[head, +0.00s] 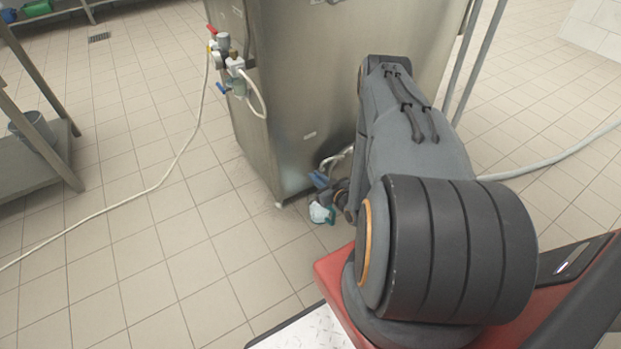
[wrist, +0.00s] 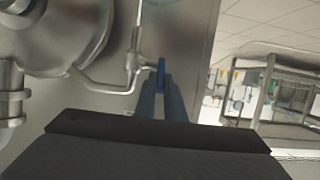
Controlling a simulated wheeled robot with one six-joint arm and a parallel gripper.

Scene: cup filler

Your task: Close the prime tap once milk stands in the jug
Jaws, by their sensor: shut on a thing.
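In the wrist view a small blue tap lever (wrist: 161,66) sits on a steel tap with a thin bent pipe (wrist: 132,62). My gripper (wrist: 161,88) is shut on that lever, with its two blue-grey fingers on either side. In the head view my arm hides most of the tap and gripper, low beside the steel machine (head: 290,110). A small clear jug (head: 321,213) with teal edging stands there, below the gripper area. Something pale shows in it, but its level is too small to tell. The jug does not show in the wrist view.
A valve group with red and blue handles (head: 222,55) is on the machine's left edge, with a white hose (head: 165,175) running across the floor. A steel shelf (head: 30,150) with a bucket stands at left.

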